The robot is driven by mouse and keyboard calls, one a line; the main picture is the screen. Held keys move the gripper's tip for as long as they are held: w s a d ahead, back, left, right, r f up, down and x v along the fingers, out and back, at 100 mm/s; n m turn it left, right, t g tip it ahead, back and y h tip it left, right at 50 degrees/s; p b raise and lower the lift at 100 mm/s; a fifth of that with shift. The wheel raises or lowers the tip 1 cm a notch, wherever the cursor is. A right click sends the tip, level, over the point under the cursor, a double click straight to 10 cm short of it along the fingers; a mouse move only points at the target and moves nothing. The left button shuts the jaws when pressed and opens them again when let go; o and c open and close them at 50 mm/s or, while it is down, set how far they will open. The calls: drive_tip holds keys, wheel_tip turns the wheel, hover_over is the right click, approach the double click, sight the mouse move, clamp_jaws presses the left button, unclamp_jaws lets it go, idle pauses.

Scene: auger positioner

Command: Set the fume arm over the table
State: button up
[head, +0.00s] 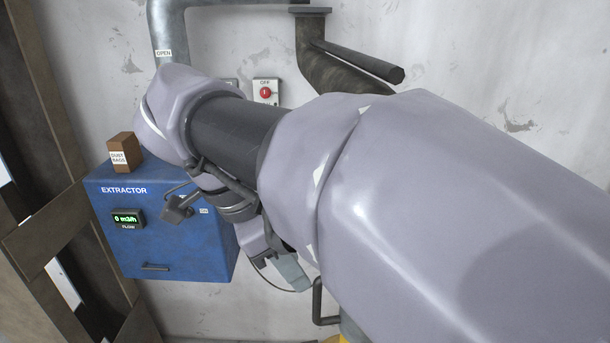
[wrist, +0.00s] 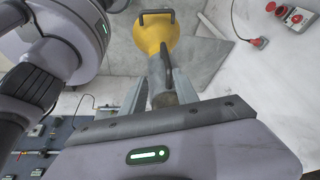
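The fume arm's yellow hood (wrist: 152,38) is at the top of the wrist view, with a dark handle (wrist: 157,12) on its rim and a dark lever (wrist: 166,65) lower down. In the head view only a sliver of yellow (head: 346,336) shows, below a dark curved handle (head: 318,302). My gripper (wrist: 160,88) has its fingers apart on either side of the hood's grey neck; I see no firm grip. In the head view a grey finger (head: 291,271) shows, and my arm hides most of the fume arm. I cannot make out the table clearly.
A blue extractor (head: 170,245) by the wall reads 0 m3/h, with a dust bags box (head: 123,152) on top. A wall switch (head: 266,91) reads OFF. A pipe (head: 168,28) labelled OPEN and a dark duct (head: 345,75) run above. A dark surface (wrist: 60,140) holds small items.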

sight(317, 295)
drive_tip(key=x, duration=0.3)
drive_tip(key=w+x, duration=0.1)
drive_tip(key=x, duration=0.3)
drive_tip(key=b+x, duration=0.1)
drive_tip(key=x, duration=0.2)
drive_tip(key=shift+w+f, duration=0.2)
drive_tip(key=shift+f, duration=0.05)
drive_tip(key=shift+s+d+f, duration=0.1)
drive_tip(key=shift+d+f, duration=0.1)
drive_tip(key=shift+f, duration=0.15)
drive_tip(key=shift+w+d+f, duration=0.1)
drive_tip(key=shift+w+f, duration=0.2)
drive_tip(key=shift+w, duration=0.25)
drive_tip(key=shift+s, duration=0.25)
drive_tip(key=c, duration=0.4)
clamp_jaws()
